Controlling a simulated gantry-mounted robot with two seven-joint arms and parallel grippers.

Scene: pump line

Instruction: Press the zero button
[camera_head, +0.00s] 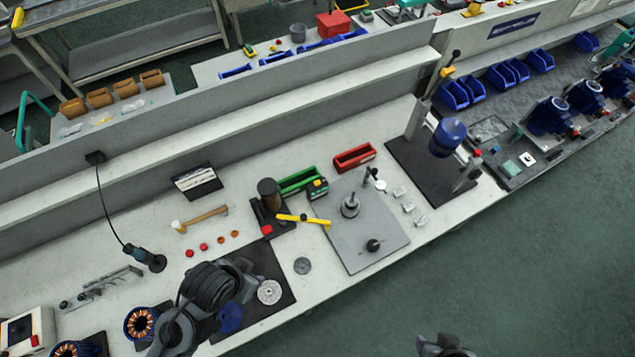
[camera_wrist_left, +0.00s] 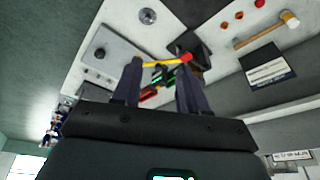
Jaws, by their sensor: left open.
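No button marked zero can be made out in either view. A white boxed instrument (camera_head: 22,328) with a dark face and a small red part stands at the lower left edge of the head view, partly cut off. A small dark green and yellow device (camera_head: 317,188) sits by the green bin; its details are too small to read. My left gripper (camera_head: 246,279) is above the dark mat, partly hidden by its own arm. Its two fingers (camera_wrist_left: 158,80) are apart and empty in the left wrist view. My right gripper (camera_head: 446,346) shows partly at the bottom edge, away from the bench.
A mallet (camera_head: 200,219), green bin (camera_head: 298,179) and red bin (camera_head: 354,157) lie behind. Copper-wound parts (camera_head: 140,323) stand in front.

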